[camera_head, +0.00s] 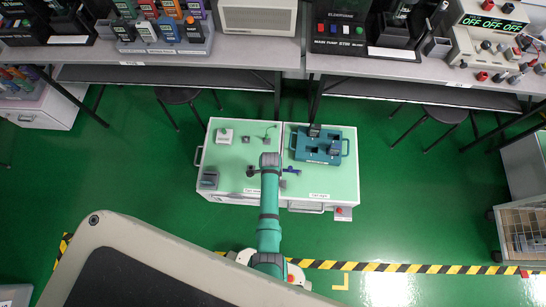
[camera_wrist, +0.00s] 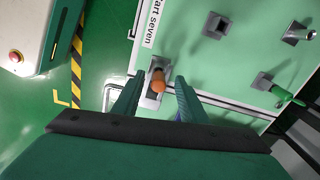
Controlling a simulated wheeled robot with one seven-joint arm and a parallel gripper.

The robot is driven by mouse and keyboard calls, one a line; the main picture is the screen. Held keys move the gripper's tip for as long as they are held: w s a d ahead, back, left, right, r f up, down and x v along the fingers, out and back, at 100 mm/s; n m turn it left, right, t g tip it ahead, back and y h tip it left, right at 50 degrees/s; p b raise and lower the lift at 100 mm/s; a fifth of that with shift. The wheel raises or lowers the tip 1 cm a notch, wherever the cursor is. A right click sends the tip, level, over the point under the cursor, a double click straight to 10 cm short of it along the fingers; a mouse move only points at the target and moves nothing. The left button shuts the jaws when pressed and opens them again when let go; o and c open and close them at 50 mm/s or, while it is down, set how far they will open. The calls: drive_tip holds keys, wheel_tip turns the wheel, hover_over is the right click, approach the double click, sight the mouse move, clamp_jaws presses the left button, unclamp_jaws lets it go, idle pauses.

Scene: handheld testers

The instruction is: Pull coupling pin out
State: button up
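In the wrist view, an orange-tipped pin (camera_wrist: 158,84) stands in a small grey square socket (camera_wrist: 155,65) near the edge of a light green cart top. I take it to be the coupling pin. My gripper (camera_wrist: 158,79) has its two teal fingers apart, one on each side of the orange tip. I cannot tell whether either finger touches it. In the head view, my arm (camera_head: 269,190) reaches over the left cart (camera_head: 225,165) near its join with the right cart (camera_head: 346,175). The orange pin cannot be made out there.
A green-handled piece (camera_wrist: 284,94) sits in another socket nearby, and an empty-looking grey socket (camera_wrist: 216,25) is farther off. The right cart carries a blue tray (camera_head: 318,146). Workbenches (camera_head: 180,75) and stools (camera_head: 440,113) stand behind.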

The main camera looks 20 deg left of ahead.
clamp_jaws()
drive_tip(key=shift+r, duration=0.15)
drive_tip(key=shift+s+r, duration=0.1)
drive_tip(key=shift+r, duration=2.95)
drive_tip(key=shift+r, duration=0.1)
